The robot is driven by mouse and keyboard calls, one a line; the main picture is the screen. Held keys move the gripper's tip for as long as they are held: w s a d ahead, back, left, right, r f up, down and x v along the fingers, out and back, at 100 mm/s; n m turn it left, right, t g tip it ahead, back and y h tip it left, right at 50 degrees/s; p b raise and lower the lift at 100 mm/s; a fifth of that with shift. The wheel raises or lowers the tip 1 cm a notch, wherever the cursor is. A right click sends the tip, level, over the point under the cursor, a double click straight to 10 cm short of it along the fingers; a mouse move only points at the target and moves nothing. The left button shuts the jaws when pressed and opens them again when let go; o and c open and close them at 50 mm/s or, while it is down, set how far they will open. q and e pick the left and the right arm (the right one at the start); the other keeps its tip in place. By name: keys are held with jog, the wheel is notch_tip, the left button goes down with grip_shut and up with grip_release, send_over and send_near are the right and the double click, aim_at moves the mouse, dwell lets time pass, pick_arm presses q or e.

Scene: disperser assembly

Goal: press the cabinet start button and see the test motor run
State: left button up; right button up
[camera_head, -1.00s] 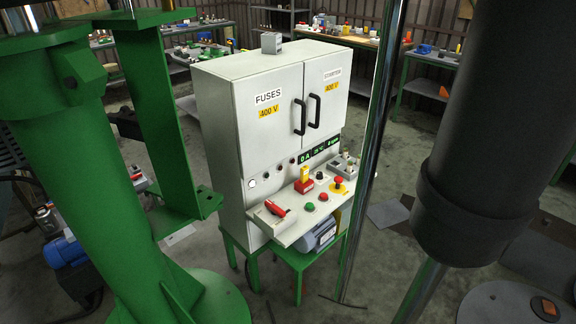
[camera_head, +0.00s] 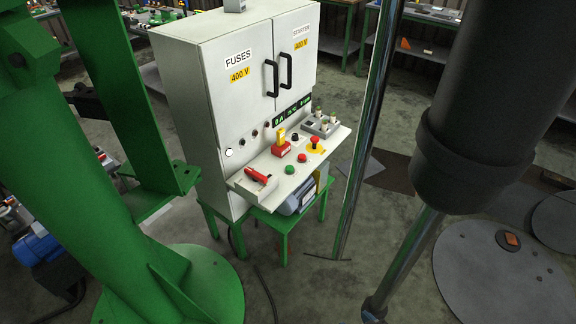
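The grey cabinet (camera_head: 190,110) stands upright on a green stand, its two doors marked FUSES and STARTER and shut. On its sloping front panel is a green button (camera_head: 289,169), with a red button (camera_head: 302,157) beside it and a red mushroom button (camera_head: 315,145) on a yellow plate. A blue-grey motor (camera_head: 297,200) sits under the panel, partly hidden; I cannot tell whether it turns. A small display (camera_head: 292,114) with green characters seems to read 0 A at its left. Neither of my grippers is in view.
A thick green column (camera_head: 85,170) and bracket fill the left. A black cylinder (camera_head: 475,100) and shiny rods stand at the right, one rod close to the panel's right end. A round grey plate (camera_head: 490,285) lies at the lower right. Open floor lies before the stand.

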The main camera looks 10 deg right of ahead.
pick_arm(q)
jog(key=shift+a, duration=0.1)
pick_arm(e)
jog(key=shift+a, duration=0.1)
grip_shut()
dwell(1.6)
